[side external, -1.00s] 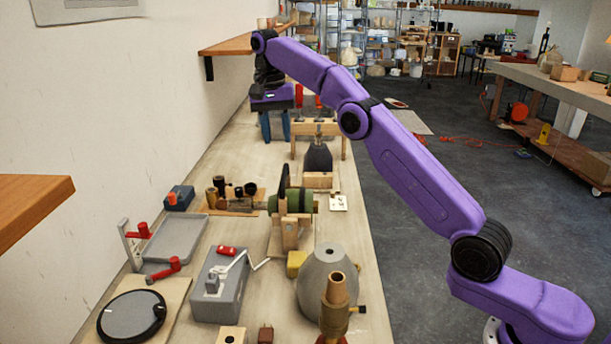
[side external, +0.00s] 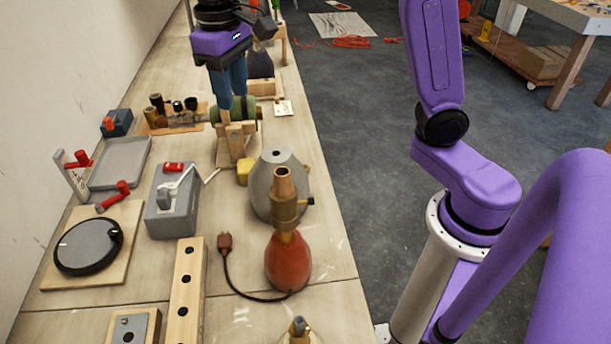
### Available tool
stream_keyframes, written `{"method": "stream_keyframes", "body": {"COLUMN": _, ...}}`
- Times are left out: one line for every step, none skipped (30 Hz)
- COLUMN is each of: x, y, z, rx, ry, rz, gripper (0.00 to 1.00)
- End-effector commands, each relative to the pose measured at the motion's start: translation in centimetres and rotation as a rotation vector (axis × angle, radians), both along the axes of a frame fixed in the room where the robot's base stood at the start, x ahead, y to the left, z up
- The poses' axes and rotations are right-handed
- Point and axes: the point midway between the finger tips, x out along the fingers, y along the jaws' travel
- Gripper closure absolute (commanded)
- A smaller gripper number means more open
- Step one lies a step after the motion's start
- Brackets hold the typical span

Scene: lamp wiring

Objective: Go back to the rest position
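My gripper (side external: 231,100) hangs with its blue fingers pointing down in the upper left of the side external view. It appears in front of the green cylinder (side external: 243,110) on its wooden stand; the height between them is hard to judge. The two fingers overlap in this view, so I cannot tell how far apart they are. No held object shows between them. A red lamp base (side external: 288,265) with a brass neck stands at the near part of the bench, and its dark cord runs to a brown plug (side external: 225,243).
A grey cone-shaped shade (side external: 265,190) stands behind the red lamp base. A grey crank box (side external: 172,208), a round black disc (side external: 88,247), a grey tray (side external: 121,163) and a drilled wooden bar (side external: 187,285) crowd the bench's left. Open floor lies right of the bench.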

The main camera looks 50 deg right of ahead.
Motion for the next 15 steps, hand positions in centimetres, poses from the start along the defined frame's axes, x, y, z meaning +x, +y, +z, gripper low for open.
{"method": "stream_keyframes", "body": {"x": -2.1, "y": -0.2, "z": -0.4, "rx": 0.003, "ry": 0.001, "rz": 0.061, "gripper": 0.62}}
{"method": "stream_keyframes", "body": {"x": -3.2, "y": -0.3, "z": -0.7, "rx": 0.005, "ry": 0.001, "rz": 0.098, "gripper": 0.62}}
{"method": "stream_keyframes", "body": {"x": -4.7, "y": -0.5, "z": -1.1, "rx": 0.008, "ry": 0.0, "rz": 0.147, "gripper": 0.62}}
{"method": "stream_keyframes", "body": {"x": -5.8, "y": -0.6, "z": -1.5, "rx": 0.01, "ry": 0.0, "rz": 0.184, "gripper": 0.62}}
{"method": "stream_keyframes", "body": {"x": -7.0, "y": -0.9, "z": -1.8, "rx": 0.012, "ry": -0.001, "rz": 0.221, "gripper": 0.62}}
{"method": "stream_keyframes", "body": {"x": -8.5, "y": -1.2, "z": -2.3, "rx": 0.015, "ry": -0.001, "rz": 0.27, "gripper": 0.62}}
{"method": "stream_keyframes", "body": {"x": -9.7, "y": -1.5, "z": -2.7, "rx": 0.017, "ry": -0.002, "rz": 0.307, "gripper": 0.62}}
{"method": "stream_keyframes", "body": {"x": -10.8, "y": -1.8, "z": -3.1, "rx": 0.019, "ry": -0.002, "rz": 0.344, "gripper": 0.62}}
{"method": "stream_keyframes", "body": {"x": -12.3, "y": -2.3, "z": -3.7, "rx": 0.022, "ry": -0.002, "rz": 0.392, "gripper": 0.62}}
{"method": "stream_keyframes", "body": {"x": -13.5, "y": -2.8, "z": -4.2, "rx": 0.023, "ry": -0.002, "rz": 0.429, "gripper": 0.62}}
{"method": "stream_keyframes", "body": {"x": -14.6, "y": -3.2, "z": -4.6, "rx": 0.026, "ry": -0.003, "rz": 0.465, "gripper": 0.62}}
{"method": "stream_keyframes", "body": {"x": -16.1, "y": -3.9, "z": -5.2, "rx": 0.029, "ry": -0.003, "rz": 0.515, "gripper": 0.62}}
{"method": "stream_keyframes", "body": {"x": -17.2, "y": -4.5, "z": -5.7, "rx": 0.03, "ry": -0.004, "rz": 0.551, "gripper": 0.62}}
{"method": "stream_keyframes", "body": {"x": -18.3, "y": -5.0, "z": -6.2, "rx": 0.032, "ry": -0.004, "rz": 0.586, "gripper": 0.62}}
{"method": "stream_keyframes", "body": {"x": -19.6, "y": -5.7, "z": -6.8, "rx": 0.034, "ry": -0.005, "rz": 0.631, "gripper": 0.62}}
